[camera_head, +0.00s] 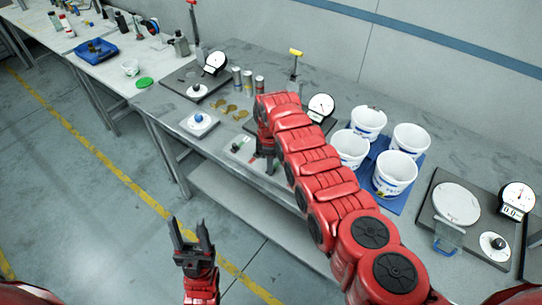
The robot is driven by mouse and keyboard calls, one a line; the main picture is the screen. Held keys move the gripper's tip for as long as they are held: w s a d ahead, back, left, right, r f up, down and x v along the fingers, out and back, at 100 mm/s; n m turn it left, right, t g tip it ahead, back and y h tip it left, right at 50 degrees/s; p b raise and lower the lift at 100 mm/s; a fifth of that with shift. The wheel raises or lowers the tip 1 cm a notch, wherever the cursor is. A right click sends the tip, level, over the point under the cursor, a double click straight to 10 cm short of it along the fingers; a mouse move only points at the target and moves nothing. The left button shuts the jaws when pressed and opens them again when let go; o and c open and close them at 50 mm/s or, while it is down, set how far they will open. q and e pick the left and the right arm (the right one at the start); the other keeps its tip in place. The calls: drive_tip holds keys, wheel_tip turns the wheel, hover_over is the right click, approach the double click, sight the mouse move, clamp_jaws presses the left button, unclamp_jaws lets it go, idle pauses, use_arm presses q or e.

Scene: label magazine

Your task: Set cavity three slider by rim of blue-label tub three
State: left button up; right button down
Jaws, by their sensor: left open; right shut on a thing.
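My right gripper (265,163) is low over the bench's front edge, at a grey plate (236,158) with small dark, green and red marks. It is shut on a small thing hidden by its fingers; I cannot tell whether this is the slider. Several white tubs (394,172) with bluish label marks stand upright on a blue mat (418,170) to the right of my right arm. I cannot read which tub is three. My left gripper (191,240) is open and empty, low in front of the bench over the floor.
Dial gauges (320,107) stand on the bench (345,88), with metal cylinders (248,79) behind the plate. A scale-like station (457,203) is at the right. A white block with a blue knob (198,121) lies left of the plate. A blue tray (96,51) is far left.

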drive_tip(key=shift+s+f, duration=0.1)
drive_tip(key=shift+s, duration=0.05)
drive_tip(key=c, duration=0.8)
unclamp_jaws()
drive_tip(key=shift+a, duration=0.15)
drive_tip(key=shift+o, duration=0.2)
drive_tip(key=shift+r+b, duration=0.4)
drive_tip(key=shift+r, duration=0.25)
wheel_tip(320, 180, up, 16)
drive_tip(key=b, duration=0.5)
